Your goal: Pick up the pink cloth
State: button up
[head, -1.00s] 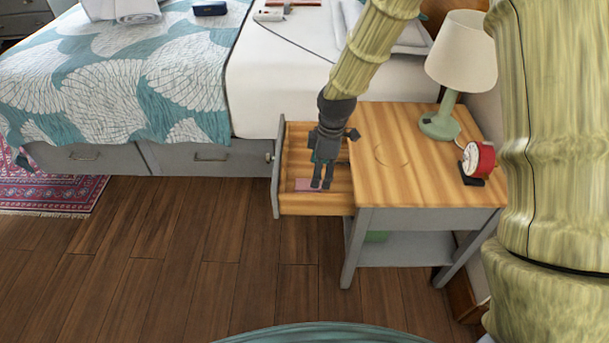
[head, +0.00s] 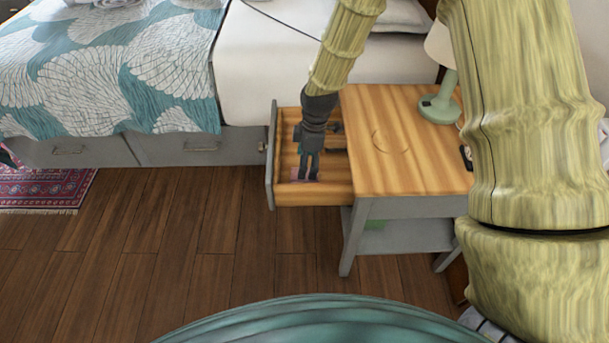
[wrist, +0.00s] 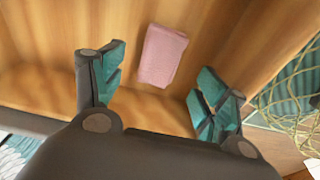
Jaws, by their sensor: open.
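The pink cloth (wrist: 163,56) lies folded flat on the wooden bottom of the open drawer (head: 328,190). In the head view only a small part of the cloth (head: 297,174) shows, as my gripper hides the rest. My gripper (head: 308,177) points down into the drawer, over the cloth. In the wrist view my gripper (wrist: 160,88) is open, with its teal-padded fingers spread wide. The cloth lies between and beyond the fingertips there, and nothing is held.
The drawer front (head: 271,160) and side walls surround my gripper. The nightstand top (head: 400,125) is to the right, with a green lamp (head: 440,105) on it. The bed (head: 265,70) stands behind. The wooden floor (head: 180,235) in front is clear.

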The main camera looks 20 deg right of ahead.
jog(key=f, duration=0.3)
jog(key=f+b, duration=0.1)
jog(key=shift+w+a+f, duration=0.1)
jog(key=shift+a+f, duration=0.2)
jog(key=shift+a, duration=0.05)
jog(key=shift+d, duration=0.1)
jog(key=c, duration=1.1)
jog(key=shift+r, duration=0.1)
notch_tip(320, 180, up, 10)
jog(key=shift+p, duration=1.15)
